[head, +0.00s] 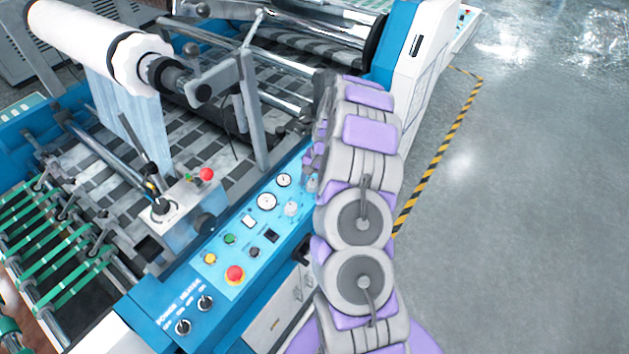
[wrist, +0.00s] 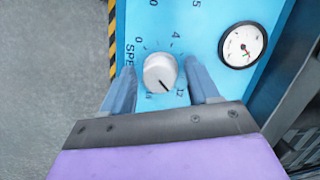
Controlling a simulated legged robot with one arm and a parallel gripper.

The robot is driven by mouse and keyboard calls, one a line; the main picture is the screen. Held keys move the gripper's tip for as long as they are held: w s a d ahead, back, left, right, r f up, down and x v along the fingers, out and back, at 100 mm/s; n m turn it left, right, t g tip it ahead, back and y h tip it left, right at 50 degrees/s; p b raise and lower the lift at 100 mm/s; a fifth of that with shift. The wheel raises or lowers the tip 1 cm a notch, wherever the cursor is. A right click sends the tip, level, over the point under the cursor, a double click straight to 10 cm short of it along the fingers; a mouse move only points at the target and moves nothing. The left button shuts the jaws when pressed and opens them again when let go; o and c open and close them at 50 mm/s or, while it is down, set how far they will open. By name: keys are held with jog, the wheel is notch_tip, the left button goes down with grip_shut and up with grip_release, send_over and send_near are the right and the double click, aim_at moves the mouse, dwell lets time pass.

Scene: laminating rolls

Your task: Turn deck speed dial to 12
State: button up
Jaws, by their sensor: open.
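The speed dial (wrist: 160,72) is a round white knob on the blue panel in the wrist view, with "SPE" lettering to its left. Marks 0, 4 and 12 are readable around it; a label at its lower left is partly unclear. Its dark pointer line runs to the lower right, roughly towards the 12. My gripper (wrist: 160,75) is open, with one finger on each side of the knob. I cannot tell whether the fingers touch it. In the head view my arm hides most of my gripper at the panel's far end.
A round gauge (wrist: 243,45) sits right of the dial. The control panel (head: 222,262) also carries a red emergency button (head: 235,274), coloured buttons and two black knobs. A large white roll (head: 90,40) hangs at upper left. Open grey floor (head: 530,220) lies right, past a striped line.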

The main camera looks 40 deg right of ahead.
jog(key=shift+r, duration=0.1)
jog(key=w+p+v, duration=0.1)
jog(key=v, duration=1.6)
jog(key=shift+s, duration=0.45)
jog(key=s+a+r+n+g+b, duration=0.1)
jog(key=s+a+r+n, duration=0.3)
jog(key=a, duration=0.7)
jog(key=s+a+r+n+b, duration=0.15)
jog(key=s+a+r, duration=0.3)
jog(key=a, duration=0.65)
jog(key=s+a+f+n+h+b, duration=0.1)
jog(key=s+a, duration=0.1)
jog(key=s, duration=0.6)
jog(key=s+a+f+n+g+h, duration=0.1)
jog(key=s+a+n, duration=0.1)
jog(key=s, duration=0.7)
jog(key=s+a+f+n+b, duration=0.1)
jog(key=s+a+n, duration=0.1)
jog(key=s, duration=0.7)
jog(key=shift+s+a+f+h+b, duration=0.15)
jog(key=shift+a+f+h+b, duration=0.2)
jog(key=shift+a, duration=0.55)
jog(key=shift+c, duration=0.2)
